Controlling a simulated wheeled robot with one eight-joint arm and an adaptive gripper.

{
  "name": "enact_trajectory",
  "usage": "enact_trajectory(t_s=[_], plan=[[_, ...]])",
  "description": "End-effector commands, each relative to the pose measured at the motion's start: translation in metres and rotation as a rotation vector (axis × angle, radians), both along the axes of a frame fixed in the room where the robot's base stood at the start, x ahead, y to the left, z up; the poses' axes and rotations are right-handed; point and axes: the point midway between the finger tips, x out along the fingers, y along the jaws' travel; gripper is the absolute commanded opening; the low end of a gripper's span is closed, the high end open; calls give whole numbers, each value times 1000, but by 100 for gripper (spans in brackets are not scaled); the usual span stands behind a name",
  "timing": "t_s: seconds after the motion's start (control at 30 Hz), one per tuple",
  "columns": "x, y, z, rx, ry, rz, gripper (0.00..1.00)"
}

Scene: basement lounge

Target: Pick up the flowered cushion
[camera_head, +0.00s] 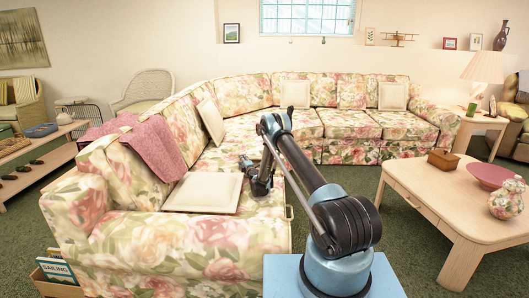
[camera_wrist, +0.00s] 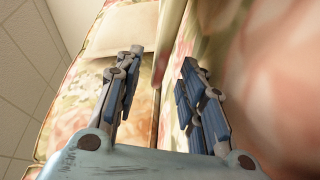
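A small square flowered cushion (camera_head: 351,95) leans on the back of the long flowered sofa, between two cream cushions. Its pattern is close to the sofa's own. My gripper (camera_head: 258,182) is low over the left seat section, beside a flat cream cushion (camera_head: 203,192) and well to the left of and nearer than the small flowered cushion. In the wrist view my gripper (camera_wrist: 157,88) has its two fingers spread apart with nothing held between them. Flowered fabric (camera_wrist: 260,85) lies close on the right, blurred; I cannot tell which piece it is.
The flowered sofa (camera_head: 168,250) bends around in an L. A pink throw (camera_head: 158,148) hangs over its left back. Another cream cushion (camera_head: 211,121) leans nearby. A wooden coffee table (camera_head: 430,200) with a box (camera_head: 443,159) and a pink bowl (camera_head: 488,176) stands right. Green carpet lies between.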

Motion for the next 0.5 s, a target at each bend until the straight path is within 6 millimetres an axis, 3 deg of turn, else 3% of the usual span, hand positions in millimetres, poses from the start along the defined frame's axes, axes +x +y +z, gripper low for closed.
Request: enact_trajectory(t_s=[0.2, 0.5], plan=[[29, 13, 0, -38, -16, 1, 36], [40, 17, 1, -38, -16, 1, 36]])
